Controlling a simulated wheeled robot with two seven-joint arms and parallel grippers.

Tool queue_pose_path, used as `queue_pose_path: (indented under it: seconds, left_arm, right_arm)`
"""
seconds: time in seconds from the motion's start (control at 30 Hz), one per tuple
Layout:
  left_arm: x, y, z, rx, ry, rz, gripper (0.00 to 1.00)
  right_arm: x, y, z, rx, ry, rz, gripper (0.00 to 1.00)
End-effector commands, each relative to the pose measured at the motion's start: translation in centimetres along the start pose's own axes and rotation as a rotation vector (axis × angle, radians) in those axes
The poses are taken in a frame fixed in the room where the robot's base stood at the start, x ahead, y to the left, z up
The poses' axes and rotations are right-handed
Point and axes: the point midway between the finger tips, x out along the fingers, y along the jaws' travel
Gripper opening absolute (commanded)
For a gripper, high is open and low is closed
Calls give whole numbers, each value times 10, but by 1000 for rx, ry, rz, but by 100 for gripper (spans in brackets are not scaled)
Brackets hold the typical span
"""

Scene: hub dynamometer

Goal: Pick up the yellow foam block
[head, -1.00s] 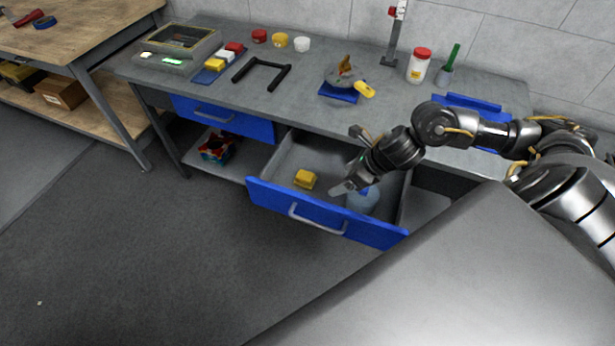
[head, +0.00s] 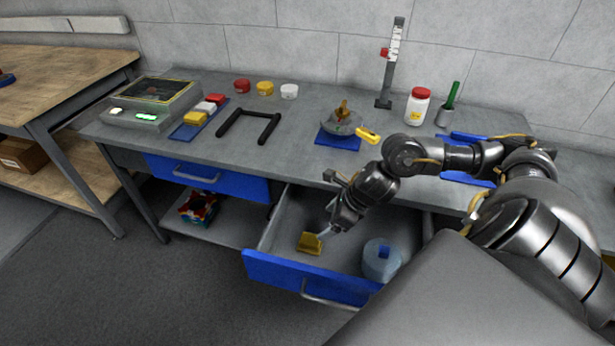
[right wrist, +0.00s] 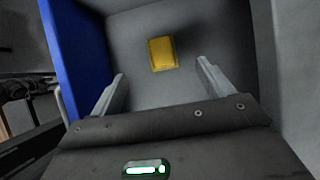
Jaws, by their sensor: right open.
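The yellow foam block (head: 310,243) lies on the floor of the open blue-fronted drawer (head: 310,278), towards its left side. It also shows in the right wrist view (right wrist: 163,53), beyond and between my fingertips. My right gripper (head: 331,222) reaches down into the drawer just above and beside the block; in the head view a finger overlaps the block's edge. In the right wrist view my right gripper (right wrist: 162,75) has its two fingers wide apart with nothing between them. My left gripper is not in view.
A translucent blue round container (head: 381,260) stands in the drawer right of the block. The drawer walls surround my gripper. The bench (head: 290,150) above holds a scale (head: 150,103), a black U-shaped handle (head: 248,125) and several small containers.

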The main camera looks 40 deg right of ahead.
Motion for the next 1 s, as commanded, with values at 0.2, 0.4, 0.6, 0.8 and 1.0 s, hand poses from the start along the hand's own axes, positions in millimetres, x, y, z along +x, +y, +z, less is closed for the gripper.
queue_pose_path:
  seconds: [0.2, 0.4, 0.6, 0.8, 1.0]
  left_arm:
    - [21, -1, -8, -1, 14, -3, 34]
    - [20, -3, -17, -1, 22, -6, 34]
    - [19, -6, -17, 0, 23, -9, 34]
    - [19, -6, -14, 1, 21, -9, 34]
    - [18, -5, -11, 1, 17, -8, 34]
  right_arm:
    - [18, 0, -12, 2, 0, -1, 80]
    - [24, 0, -10, 3, -1, 1, 80]
    - [56, 1, -9, 4, -1, 2, 80]
    - [74, 1, -9, 0, 0, 2, 80]
    - [79, 1, -9, 1, 0, 2, 80]
